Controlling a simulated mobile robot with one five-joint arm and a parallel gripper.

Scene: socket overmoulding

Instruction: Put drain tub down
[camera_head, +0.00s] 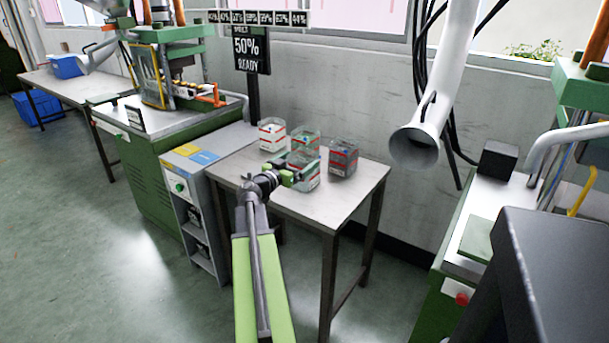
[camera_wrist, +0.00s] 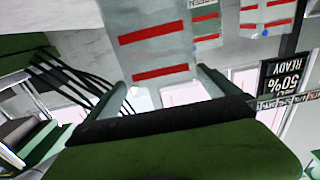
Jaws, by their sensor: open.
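Several clear tubs with red bands stand on a small grey-topped table (camera_head: 330,213) in the head view. The front tub (camera_head: 306,178) is right at my gripper (camera_head: 287,171), which reaches in from the left at about tub height. It stands upright on the tabletop. In the wrist view, which is upside down, this tub (camera_wrist: 153,42) shows two red bands, and the fingers of my gripper (camera_wrist: 163,85) are spread to either side of its near edge. The gripper is open; I cannot tell whether a finger touches the tub. No tub shows a readable name.
Three other tubs stand close by: back left (camera_head: 272,134), behind (camera_head: 305,140) and right (camera_head: 343,157). A sign reading 50% READY (camera_head: 249,50) rises behind the table. A white duct (camera_head: 414,147) hangs at the right. The table's front right is clear.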

